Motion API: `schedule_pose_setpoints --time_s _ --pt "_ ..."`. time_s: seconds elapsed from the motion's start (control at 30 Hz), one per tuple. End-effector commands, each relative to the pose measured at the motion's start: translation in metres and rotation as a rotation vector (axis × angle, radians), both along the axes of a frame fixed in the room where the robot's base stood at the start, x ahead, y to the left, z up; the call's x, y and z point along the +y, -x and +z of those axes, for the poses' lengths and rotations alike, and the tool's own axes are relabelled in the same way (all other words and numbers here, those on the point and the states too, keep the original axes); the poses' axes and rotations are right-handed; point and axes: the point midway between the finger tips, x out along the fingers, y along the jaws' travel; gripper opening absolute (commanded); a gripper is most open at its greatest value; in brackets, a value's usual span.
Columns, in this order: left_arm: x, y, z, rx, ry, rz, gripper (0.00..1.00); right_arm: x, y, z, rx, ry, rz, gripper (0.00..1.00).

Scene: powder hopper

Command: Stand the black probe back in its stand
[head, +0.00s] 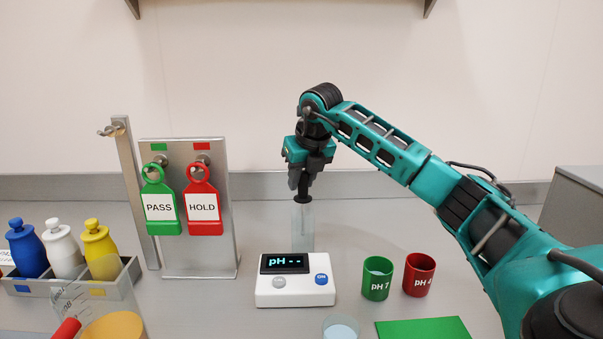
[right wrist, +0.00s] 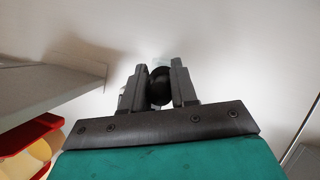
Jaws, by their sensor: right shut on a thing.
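My right gripper (head: 304,186) is shut on the black probe (head: 303,199) behind the pH meter. In the right wrist view the probe's round black top (right wrist: 160,86) sits between the two fingers (right wrist: 160,88). The clear, tube-like stand (head: 302,230) is upright directly below the gripper. The probe's black part is at the stand's upper end. I cannot tell how far its lower part reaches inside. My left gripper is not in view.
The white pH meter (head: 295,290) stands in front of the stand. Green (head: 377,279) and red (head: 418,276) cups are to its right. A metal tag board (head: 205,255) and a bottle rack (head: 75,285) are on the left. A clear dish (head: 341,329) is in front.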

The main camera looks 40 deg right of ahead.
Motion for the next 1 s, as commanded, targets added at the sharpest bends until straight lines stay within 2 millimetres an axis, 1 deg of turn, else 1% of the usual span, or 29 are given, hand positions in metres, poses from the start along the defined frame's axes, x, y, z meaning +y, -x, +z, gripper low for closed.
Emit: schedule_pose_setpoints --time_s 0.53,1.0 --pt "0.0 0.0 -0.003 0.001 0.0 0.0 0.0 0.0 0.0 -0.005 0.0 0.0 0.001 0.06" --pt "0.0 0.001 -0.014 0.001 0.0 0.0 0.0 0.0 0.0 -0.024 0.0 0.0 0.001 0.06"
